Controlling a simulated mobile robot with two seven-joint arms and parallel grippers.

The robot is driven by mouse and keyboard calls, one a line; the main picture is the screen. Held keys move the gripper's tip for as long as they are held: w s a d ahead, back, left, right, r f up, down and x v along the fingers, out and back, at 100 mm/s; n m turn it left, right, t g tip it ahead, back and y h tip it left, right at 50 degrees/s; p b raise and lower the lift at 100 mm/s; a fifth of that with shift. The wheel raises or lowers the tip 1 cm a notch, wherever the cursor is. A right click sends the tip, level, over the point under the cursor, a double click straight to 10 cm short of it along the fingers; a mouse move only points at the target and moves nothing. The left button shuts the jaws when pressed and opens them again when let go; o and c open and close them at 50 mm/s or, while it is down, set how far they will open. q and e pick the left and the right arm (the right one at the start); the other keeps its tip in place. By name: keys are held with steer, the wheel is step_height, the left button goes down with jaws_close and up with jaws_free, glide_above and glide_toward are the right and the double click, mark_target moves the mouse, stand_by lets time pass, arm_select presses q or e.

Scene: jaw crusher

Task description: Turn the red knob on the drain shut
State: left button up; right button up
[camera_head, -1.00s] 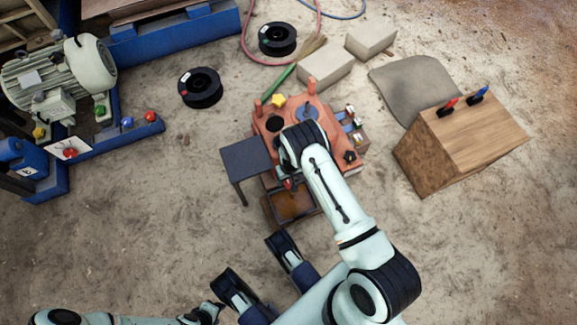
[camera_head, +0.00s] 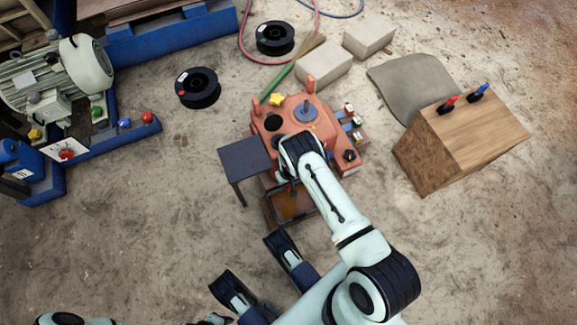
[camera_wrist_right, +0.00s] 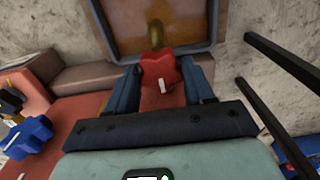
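The red star-shaped knob (camera_wrist_right: 160,75) with a white mark shows in the right wrist view, in front of the brown drain box. My right gripper (camera_wrist_right: 162,82) has a dark finger on each side of the knob, and both fingers appear to touch it. In the head view my right gripper (camera_head: 292,188) is at the front of the orange crusher (camera_head: 290,108), above the open drain box (camera_head: 293,205); my wrist hides most of this spot.
A dark side table (camera_head: 245,157) stands close left of my right gripper. Yellow (camera_head: 277,99) and black (camera_head: 349,156) knobs sit on the crusher. A wooden block (camera_head: 460,135) stands to the right.

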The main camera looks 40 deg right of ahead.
steer(key=shift+m, duration=0.4)
steer(key=m, duration=0.2)
steer(key=shift+m, duration=0.4)
steer(key=m, duration=0.4)
steer(key=shift+m, duration=0.3)
steer(key=m, duration=0.4)
steer(key=shift+m, duration=2.1)
steer(key=o, duration=1)
steer(key=shift+o, duration=0.2)
